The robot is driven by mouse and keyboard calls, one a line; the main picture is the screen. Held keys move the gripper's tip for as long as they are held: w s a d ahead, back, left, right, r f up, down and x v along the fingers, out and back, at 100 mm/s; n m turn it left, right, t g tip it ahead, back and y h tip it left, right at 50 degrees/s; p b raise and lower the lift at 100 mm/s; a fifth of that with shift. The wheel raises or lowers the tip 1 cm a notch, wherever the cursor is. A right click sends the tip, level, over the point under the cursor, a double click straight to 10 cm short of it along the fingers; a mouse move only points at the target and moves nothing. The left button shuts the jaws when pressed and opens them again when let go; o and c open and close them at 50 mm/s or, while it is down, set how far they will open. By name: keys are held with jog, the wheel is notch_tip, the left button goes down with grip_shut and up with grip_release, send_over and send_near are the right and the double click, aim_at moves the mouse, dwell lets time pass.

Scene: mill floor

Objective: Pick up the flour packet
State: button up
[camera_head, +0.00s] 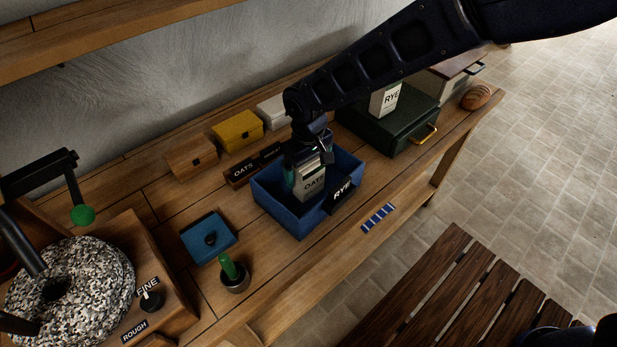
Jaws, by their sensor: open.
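A pale packet labelled OATS (309,185) stands in an open blue crate (274,207) on the wooden bench. The crate's front carries a black RYE label (342,194). A second pale packet, labelled RYE (384,99), stands on a dark green case (401,123) behind and to the right, partly hidden by my arm. My gripper (310,158) points down at the top of the OATS packet and is open. It hides the packet's upper part, and I cannot tell if the fingers touch it. Something green shows beside the packet in the crate.
Left of the crate are a black OATS sign (243,169), a yellow box (238,131), a wooden box (190,156), a blue lidded box (208,239) and a dark pot with a green handle (234,275). A stone mill (75,290) fills the lower left. Bread (476,96) lies far right.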

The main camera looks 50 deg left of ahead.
notch_tip(320, 180, down, 4)
jog(key=shift+w+a+r, duration=0.1)
jog(key=shift+w+a, duration=0.05)
jog(key=c, duration=1.3)
jog(key=shift+r, duration=0.1)
jog(key=shift+c, duration=0.2)
